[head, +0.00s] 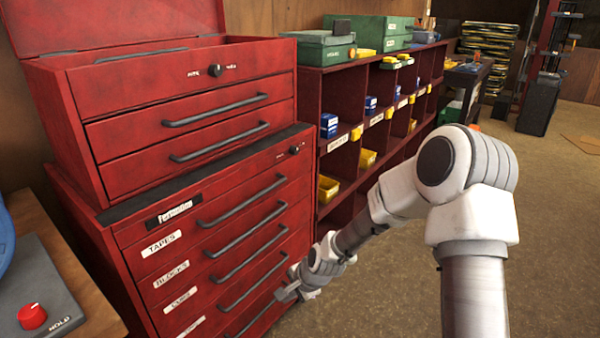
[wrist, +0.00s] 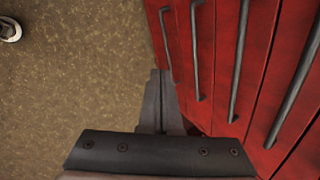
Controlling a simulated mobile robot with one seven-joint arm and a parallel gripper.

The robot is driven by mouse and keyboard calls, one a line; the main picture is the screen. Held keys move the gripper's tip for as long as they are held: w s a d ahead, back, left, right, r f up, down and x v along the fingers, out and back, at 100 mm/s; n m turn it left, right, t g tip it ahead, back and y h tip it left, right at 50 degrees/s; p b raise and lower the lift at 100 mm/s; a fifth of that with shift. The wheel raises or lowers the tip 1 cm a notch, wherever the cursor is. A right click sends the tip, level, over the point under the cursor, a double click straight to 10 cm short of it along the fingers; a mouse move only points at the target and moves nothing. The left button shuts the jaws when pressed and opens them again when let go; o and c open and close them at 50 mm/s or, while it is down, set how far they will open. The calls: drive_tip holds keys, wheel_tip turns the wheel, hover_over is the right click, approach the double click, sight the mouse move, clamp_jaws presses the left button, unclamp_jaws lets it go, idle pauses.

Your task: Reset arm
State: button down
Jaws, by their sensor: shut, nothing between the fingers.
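My arm reaches forward and down from the right side of the head view, bent at a white elbow joint. My gripper (head: 284,293) is at the lower front of the red tool chest (head: 190,178), close to its lower drawer handles. I cannot tell whether it touches the chest. In the wrist view my gripper (wrist: 157,80) points along the drawer fronts, with its fingers together and nothing seen between them. The drawer fronts (wrist: 222,60) with their dark handles lie just to the right of the fingers there.
A red cubby shelf (head: 345,180) with yellow and blue bins stands right of the chest. A wooden bench (head: 70,270) with a grey device and red knob (head: 32,316) is at lower left. Open floor (head: 550,220) lies to the right.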

drive_tip(key=s+d+r+n+h, duration=0.1)
drive_tip(key=s+d+r+n, duration=0.2)
drive_tip(key=r, duration=0.4)
drive_tip(key=s+d+r+n+t+h, duration=0.1)
drive_tip(key=s+d+r+h, duration=0.1)
drive_tip(key=d+r, duration=0.3)
drive_tip(key=s+d+r+n+h, duration=0.1)
drive_tip(key=s+d+r+n, duration=0.15)
drive_tip(key=r, duration=0.55)
drive_tip(key=s+d+r+n+t, duration=0.1)
drive_tip(key=s+d+r+n, duration=0.15)
drive_tip(key=s+r, duration=0.45)
drive_tip(key=s+d+r+n, duration=0.2)
drive_tip(key=s+d+r, duration=0.15)
drive_tip(key=s, duration=0.75)
wheel_tip(320, 180, up, 22)
drive_tip(key=p, duration=2.1)
drive_tip(key=shift+s+d+f+h+p, duration=0.2)
drive_tip(key=shift+d+h+p, duration=0.1)
drive_tip(key=shift+p, duration=0.1)
drive_tip(key=c, duration=1.6)
unclamp_jaws()
